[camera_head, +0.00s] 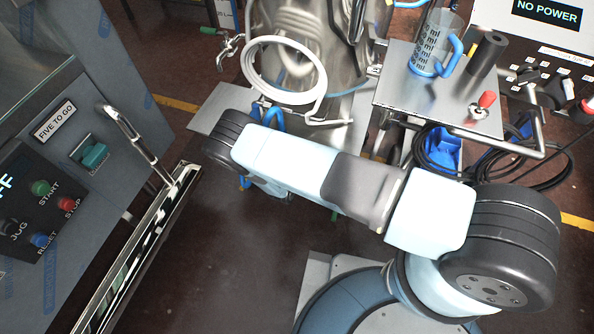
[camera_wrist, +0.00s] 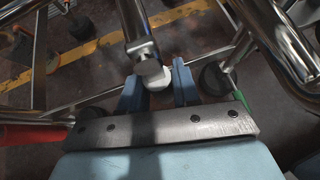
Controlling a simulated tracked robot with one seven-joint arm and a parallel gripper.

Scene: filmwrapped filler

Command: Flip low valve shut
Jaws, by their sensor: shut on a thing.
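In the wrist view, my gripper (camera_wrist: 157,78) has its two blue fingers on either side of a metal fitting with a pale round end (camera_wrist: 152,72), and is shut on it. The fitting sits at the lower end of a shiny vertical pipe (camera_wrist: 133,22). It appears to be part of the low valve, but I cannot make out a lever or its angle.
A coiled white hose (camera_head: 258,85) hangs on the tank. A control cabinet (camera_head: 60,130) stands at left. Steel frame tubes (camera_wrist: 285,45) lie close to my gripper.

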